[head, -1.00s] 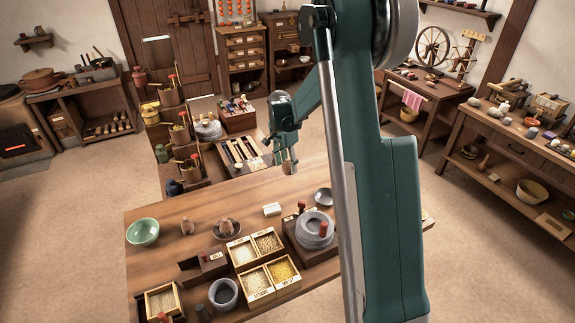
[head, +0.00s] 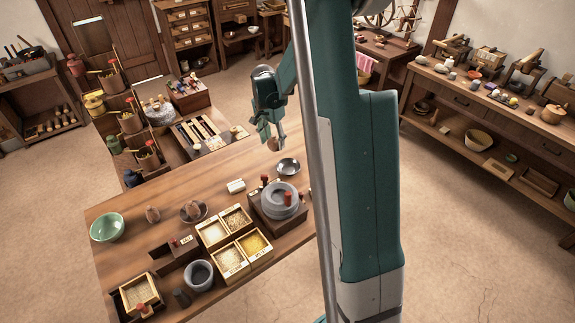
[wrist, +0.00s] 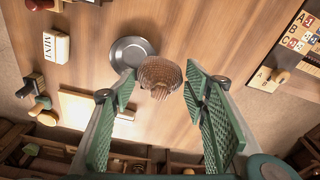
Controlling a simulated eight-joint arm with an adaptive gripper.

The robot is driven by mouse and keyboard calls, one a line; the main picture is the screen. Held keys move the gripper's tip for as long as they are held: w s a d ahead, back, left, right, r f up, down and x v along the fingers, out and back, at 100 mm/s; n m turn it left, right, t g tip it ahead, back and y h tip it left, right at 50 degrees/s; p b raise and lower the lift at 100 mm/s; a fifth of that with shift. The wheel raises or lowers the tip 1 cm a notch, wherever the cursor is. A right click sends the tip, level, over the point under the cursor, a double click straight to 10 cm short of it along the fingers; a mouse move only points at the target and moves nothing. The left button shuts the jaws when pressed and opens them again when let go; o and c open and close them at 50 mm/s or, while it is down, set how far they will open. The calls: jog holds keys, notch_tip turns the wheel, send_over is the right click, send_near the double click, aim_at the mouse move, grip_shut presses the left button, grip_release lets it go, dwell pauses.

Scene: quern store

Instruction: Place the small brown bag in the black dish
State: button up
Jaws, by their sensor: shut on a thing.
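My gripper (head: 273,141) is shut on a small rounded brown bag (wrist: 160,75), held at its fingertips above the table. The bag also shows as a small brown shape in the head view (head: 272,144). A dark grey, shiny round dish (head: 288,167) stands empty on the table just below and right of my gripper in the head view.
A grey stone quern (head: 281,200) stands near the empty dish, and a small white block (head: 236,186) lies left of it. Open boxes of grain (head: 237,219), a green bowl (head: 107,228) and a grey mortar (head: 199,275) occupy the table's front and left. The table's back strip is clear.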

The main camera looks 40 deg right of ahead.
send_over(289, 169)
jog(key=shift+a+r+p, duration=0.2)
jog(key=shift+r+p, duration=0.1)
jog(key=shift+f, duration=0.1)
notch_tip(289, 169, down, 6)
jog(key=b, duration=0.1)
dwell(0.5)
jog(key=shift+f+b, duration=0.3)
jog(key=shift+f, duration=1.6)
jog(key=shift+f+b, duration=0.4)
jog(key=o, duration=0.9)
jog(key=shift+o, duration=0.2)
